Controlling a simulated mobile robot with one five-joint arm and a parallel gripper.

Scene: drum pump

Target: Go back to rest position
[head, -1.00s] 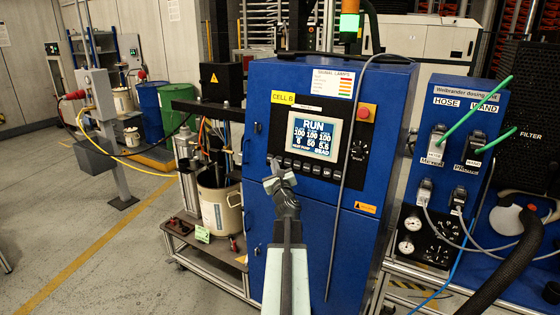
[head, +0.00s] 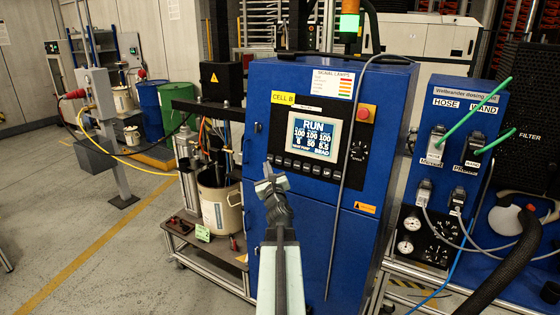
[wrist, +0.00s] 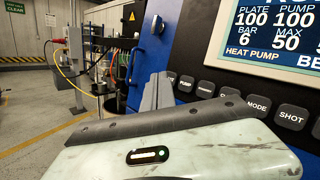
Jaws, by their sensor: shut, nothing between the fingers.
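My gripper (head: 270,173) is shut and empty, in front of the blue control cabinet (head: 290,230), a little left of and below its row of dark buttons. It also shows in the wrist view as a grey fingertip shape (wrist: 157,93) beside the cabinet's left edge. The cabinet's screen (head: 314,137) reads RUN with several numbers. In the wrist view the screen (wrist: 275,30) and buttons such as MODE (wrist: 257,106) and SHOT (wrist: 291,117) are close on the right. I cannot tell the exact gap between fingers and panel.
A red button (head: 365,113) sits right of the screen. A grey hose hangs down the cabinet front. A drum (head: 221,205) stands on a low cart at left. A dosing panel (head: 457,140) with hoses is at right. The floor (head: 60,225) at far left is open.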

